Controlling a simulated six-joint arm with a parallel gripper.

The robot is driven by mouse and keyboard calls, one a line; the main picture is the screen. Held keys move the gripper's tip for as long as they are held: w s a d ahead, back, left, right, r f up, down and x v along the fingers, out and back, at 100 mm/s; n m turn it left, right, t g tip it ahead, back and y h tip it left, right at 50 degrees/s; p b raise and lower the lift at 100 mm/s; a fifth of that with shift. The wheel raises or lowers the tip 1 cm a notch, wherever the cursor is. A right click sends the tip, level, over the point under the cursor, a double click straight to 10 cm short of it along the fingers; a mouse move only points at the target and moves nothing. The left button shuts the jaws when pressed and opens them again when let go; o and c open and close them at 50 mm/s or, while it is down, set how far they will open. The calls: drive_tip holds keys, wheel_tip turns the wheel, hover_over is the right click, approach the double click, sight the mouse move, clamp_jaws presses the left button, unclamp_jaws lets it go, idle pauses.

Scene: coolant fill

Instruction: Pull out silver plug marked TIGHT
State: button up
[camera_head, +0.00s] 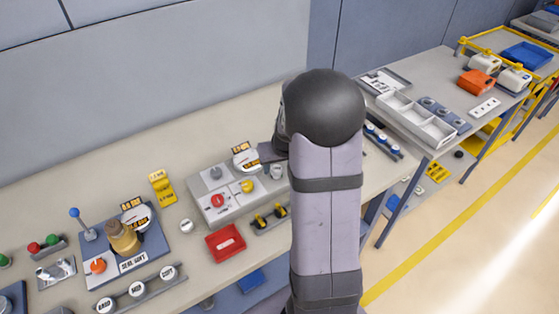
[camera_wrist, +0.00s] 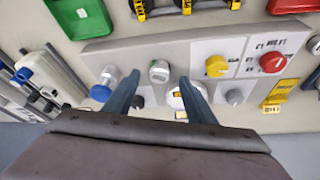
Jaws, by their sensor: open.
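In the wrist view a small silver plug (camera_wrist: 159,72) stands on the grey panel (camera_wrist: 105,57). Any marking on it is too small to read. My gripper (camera_wrist: 159,80) is open, with one blue-grey finger on each side of the plug in the picture. I cannot tell how far the fingertips are above the panel, and nothing is seen held. In the head view a small silver cylinder (camera_head: 277,171) stands at the right end of the panel (camera_head: 203,201), beside my arm. My fingertips are hidden there.
On the panel are a red knob (camera_wrist: 273,62), a yellow knob (camera_wrist: 217,66), a grey knob (camera_wrist: 235,97) and a white gauge partly behind a finger. A blue-capped silver fitting (camera_wrist: 103,88) stands left of the fingers. A red tray (camera_head: 226,242) lies in front of the panel.

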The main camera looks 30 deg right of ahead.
sight(277, 170)
drive_tip(key=shift+p+x, duration=0.3)
drive_tip(key=shift+x, duration=2)
drive_tip(key=shift+c, duration=0.6)
drive_tip(key=c, duration=1)
drive_tip(key=o, duration=0.4)
drive_tip(key=shift+c, duration=1.1)
drive_tip(key=shift+r, duration=0.1)
drive_tip(key=shift+w+r, duration=0.15)
drive_tip(key=shift+r, duration=0.05)
drive_tip(key=shift+r+p, duration=0.2)
drive_tip(key=shift+p, duration=0.15)
